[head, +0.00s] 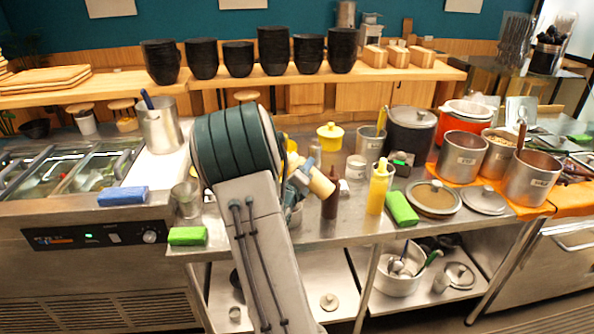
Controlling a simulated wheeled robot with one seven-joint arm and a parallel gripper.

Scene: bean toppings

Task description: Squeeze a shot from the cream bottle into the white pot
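A cream-coloured bottle (321,185) is tilted in the air at the end of my arm, in front of a dark brown bottle (330,207). My gripper (303,180) is beside it and appears closed on it; my green arm link hides part of the gripper. A small white pot (356,168) stands on the steel counter, right of and behind the cream bottle. A rounded container (296,215) shows partly below the gripper, mostly hidden by my arm. I cannot see the cream bottle's nozzle clearly.
A yellow bottle (377,188) and a green sponge (402,208) stand close on the right. Behind are a yellow-lidded tub (330,136) and a dark cooker (411,130). Black bowls line the back shelf.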

